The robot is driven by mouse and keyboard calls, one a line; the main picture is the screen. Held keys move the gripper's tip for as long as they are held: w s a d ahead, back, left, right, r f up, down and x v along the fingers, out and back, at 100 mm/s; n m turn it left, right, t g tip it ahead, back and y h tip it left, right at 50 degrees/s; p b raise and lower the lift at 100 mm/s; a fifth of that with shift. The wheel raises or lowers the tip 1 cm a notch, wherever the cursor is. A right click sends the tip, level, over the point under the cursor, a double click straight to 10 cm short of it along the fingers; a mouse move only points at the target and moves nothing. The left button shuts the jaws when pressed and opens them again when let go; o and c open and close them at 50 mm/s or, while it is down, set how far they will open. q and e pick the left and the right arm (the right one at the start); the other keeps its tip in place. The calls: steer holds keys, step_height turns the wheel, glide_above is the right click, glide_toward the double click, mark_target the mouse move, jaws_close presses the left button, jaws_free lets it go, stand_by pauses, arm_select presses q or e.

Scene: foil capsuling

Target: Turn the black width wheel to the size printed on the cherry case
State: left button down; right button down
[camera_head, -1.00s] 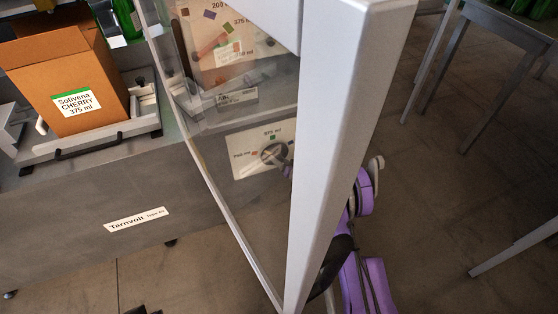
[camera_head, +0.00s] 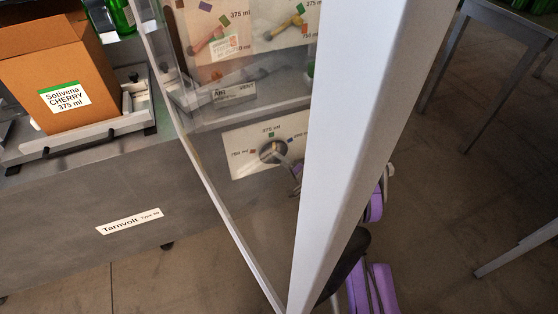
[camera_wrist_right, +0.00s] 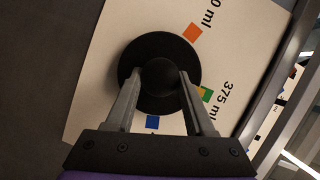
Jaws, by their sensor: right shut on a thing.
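The cherry case (camera_head: 95,75) is an open brown carton at the left in the head view. Its white and green label (camera_head: 65,97) reads "Sotivena CHERRY 375 ml". The black width wheel (camera_head: 268,152) sits on a pale dial plate, seen through a clear panel. The wheel fills the upper middle of the right wrist view (camera_wrist_right: 158,52). My right gripper (camera_wrist_right: 158,82) is shut on the wheel's raised middle, one finger on each side. It also shows in the head view (camera_head: 284,157). My left gripper is out of view.
The dial plate (camera_head: 236,165) has an orange mark at 750 ml, a green mark at 375 ml and a blue mark. A thick pale frame post (camera_head: 345,130) and the clear panel stand in front of my right arm. A metal table (camera_head: 500,30) stands at upper right.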

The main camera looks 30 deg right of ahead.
stand_by(0.3)
steer(key=shift+c, duration=1.3)
jaws_free()
steer(key=v, duration=1.1)
steer(key=shift+f, duration=0.15)
